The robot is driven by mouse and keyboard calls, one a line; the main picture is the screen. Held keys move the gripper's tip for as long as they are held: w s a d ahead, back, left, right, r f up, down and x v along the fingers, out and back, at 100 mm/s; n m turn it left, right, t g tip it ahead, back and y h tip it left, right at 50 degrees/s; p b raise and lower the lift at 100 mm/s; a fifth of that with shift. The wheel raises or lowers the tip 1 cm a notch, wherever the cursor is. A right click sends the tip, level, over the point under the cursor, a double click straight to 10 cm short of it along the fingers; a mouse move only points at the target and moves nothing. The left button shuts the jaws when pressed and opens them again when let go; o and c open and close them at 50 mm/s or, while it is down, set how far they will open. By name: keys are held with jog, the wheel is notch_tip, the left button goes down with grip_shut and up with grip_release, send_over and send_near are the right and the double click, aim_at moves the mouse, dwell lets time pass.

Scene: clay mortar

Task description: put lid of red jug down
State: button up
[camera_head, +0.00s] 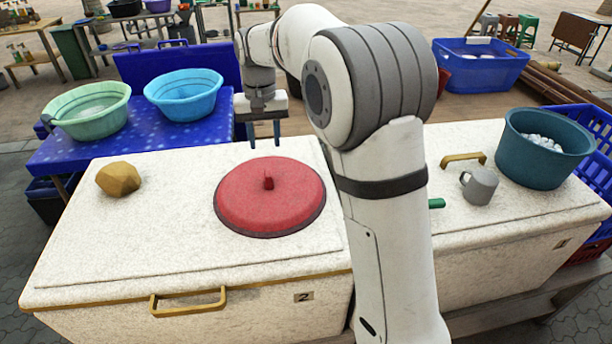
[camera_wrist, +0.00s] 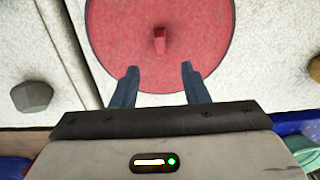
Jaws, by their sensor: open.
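The round red lid (camera_head: 245,203) with a small red knob (camera_head: 268,181) and a dark rim lies flat on the white cooler top (camera_head: 150,235). In the wrist view the lid (camera_wrist: 115,30) fills the upper middle. My gripper (camera_head: 264,143) is open and empty, its two dark fingers pointing down, above and behind the lid, clear of the knob. In the wrist view my gripper (camera_wrist: 159,68) has its fingers spread, with the knob centred between them but beyond the tips. I cannot make out a red jug.
A tan lump (camera_head: 119,179) sits left of the lid. A grey mug (camera_head: 479,186) and a teal tub (camera_head: 535,165) of white pieces stand on the right cooler. Green (camera_head: 95,120) and blue (camera_head: 185,103) basins stand on a blue table behind. The cooler's front left is clear.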

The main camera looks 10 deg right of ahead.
jog(key=s+d+r+t, duration=0.1)
jog(key=s+d+r, duration=0.1)
jog(key=s+d, duration=0.35)
jog(key=s+d+r+t, duration=0.1)
jog(key=s+d+r, duration=0.15)
jog(key=s, duration=0.65)
jog(key=s+d+f, duration=0.2)
jog(key=s+f, duration=0.1)
jog(key=s, duration=0.4)
jog(key=s+d+f+t, duration=0.1)
jog(key=s+d+f, duration=0.2)
jog(key=s, duration=0.4)
jog(key=shift+s+d+t, duration=0.25)
jog(key=shift+s+t, duration=0.05)
jog(key=shift+s, duration=0.05)
